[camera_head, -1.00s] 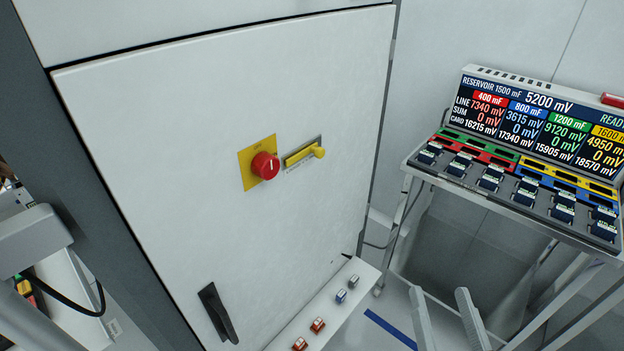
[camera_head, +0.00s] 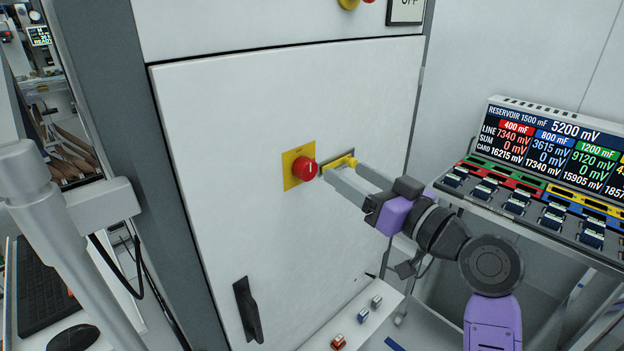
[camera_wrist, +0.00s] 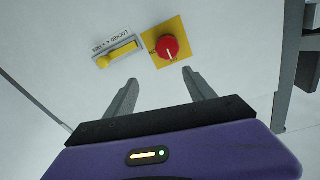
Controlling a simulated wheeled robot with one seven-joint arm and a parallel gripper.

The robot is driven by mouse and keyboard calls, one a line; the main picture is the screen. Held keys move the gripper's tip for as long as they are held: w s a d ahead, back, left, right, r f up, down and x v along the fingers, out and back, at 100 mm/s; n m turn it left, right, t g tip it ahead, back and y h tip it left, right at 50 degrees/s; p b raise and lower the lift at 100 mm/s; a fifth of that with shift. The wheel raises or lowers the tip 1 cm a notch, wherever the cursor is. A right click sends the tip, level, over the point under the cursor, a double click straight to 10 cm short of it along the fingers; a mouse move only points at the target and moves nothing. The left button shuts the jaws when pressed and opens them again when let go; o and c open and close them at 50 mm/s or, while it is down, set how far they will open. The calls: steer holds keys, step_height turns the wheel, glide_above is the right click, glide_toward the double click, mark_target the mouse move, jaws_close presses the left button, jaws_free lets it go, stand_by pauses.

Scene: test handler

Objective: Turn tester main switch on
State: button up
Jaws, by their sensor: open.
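A red rotary knob (camera_head: 304,169) with a white mark sits on a yellow plate (camera_head: 290,182) on the grey cabinet door. The knob (camera_wrist: 169,48) also shows whole in the wrist view, its white mark toward the bottom of the picture. Just right of it in the head view is a yellow lever (camera_head: 342,162) in a slot; in the wrist view the lever (camera_wrist: 121,53) lies left of the knob, beside a "LOCKED" label. My gripper (camera_wrist: 160,77) is open and empty. Its fingertips point at the door, short of the knob in the wrist view. Contact cannot be told.
A black door handle (camera_head: 248,311) is low on the cabinet door. A console with a lit display (camera_head: 545,145) and several cards stands on a table to the right. A ledge with small switches (camera_head: 363,314) lies below the door. A keyboard (camera_head: 42,288) is at lower left.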

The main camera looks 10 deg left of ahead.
mark_target(311, 171)
steer(key=shift+n+g+y, duration=0.3)
steer(key=shift+n+g, duration=0.4)
steer(key=shift+g, duration=0.1)
steer(key=shift+w+a+f+p, duration=0.25)
steer(key=shift+w+a, duration=0.3)
steer(key=shift+a, duration=0.7)
steer(key=shift+w+a+f+p, duration=0.2)
steer(key=shift+w+a+f, duration=0.3)
steer(key=shift+a, duration=0.7)
steer(key=shift+w+a+f+p, duration=0.2)
steer(key=shift+w+a, duration=0.45)
steer(key=shift+a, duration=0.6)
steer(key=c, duration=1.4)
steer(key=shift+o, duration=0.2)
